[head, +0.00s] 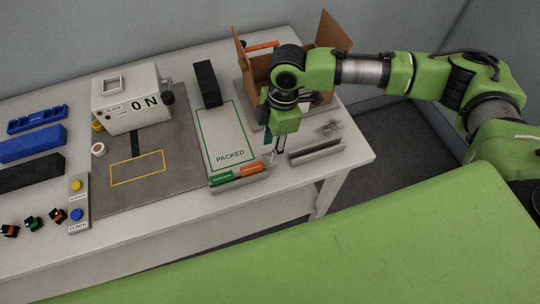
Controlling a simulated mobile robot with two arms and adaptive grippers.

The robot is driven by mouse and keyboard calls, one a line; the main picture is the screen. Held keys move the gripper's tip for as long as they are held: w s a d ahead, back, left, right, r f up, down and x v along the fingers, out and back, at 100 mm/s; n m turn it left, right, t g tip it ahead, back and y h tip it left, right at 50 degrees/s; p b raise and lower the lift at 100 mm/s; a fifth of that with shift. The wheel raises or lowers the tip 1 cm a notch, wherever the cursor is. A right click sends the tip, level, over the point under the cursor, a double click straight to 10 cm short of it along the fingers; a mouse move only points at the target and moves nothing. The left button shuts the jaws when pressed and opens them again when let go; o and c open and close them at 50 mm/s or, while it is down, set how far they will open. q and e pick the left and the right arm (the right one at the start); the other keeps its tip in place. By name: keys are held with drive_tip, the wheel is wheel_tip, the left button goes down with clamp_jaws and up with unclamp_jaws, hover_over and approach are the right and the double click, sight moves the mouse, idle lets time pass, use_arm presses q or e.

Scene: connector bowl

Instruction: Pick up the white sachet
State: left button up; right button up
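I cannot clearly make out a white sachet. A small crumpled grey-white item (330,128) lies on the table to the right of my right gripper; it is too small to tell whether it is the sachet. My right gripper (274,156) points down over the table, between the PACKED mat and a grey metal rail (316,152). Its fingers are small and partly hidden by the arm, so I cannot tell whether they are open or hold anything. My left gripper is not in view.
An open cardboard box (258,68) stands behind my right arm. The PACKED mat (228,138) has green and orange blocks at its front edge.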

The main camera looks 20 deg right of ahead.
sight(270, 153)
drive_tip(key=shift+a+f+p, duration=0.2)
drive_tip(key=shift+f+p, duration=0.05)
drive_tip(key=shift+f, duration=0.7)
drive_tip(key=shift+a+f+p, duration=0.15)
drive_tip(key=shift+f+p, duration=0.05)
drive_tip(key=shift+f, duration=0.75)
clamp_jaws()
drive_tip(key=shift+r, duration=0.15)
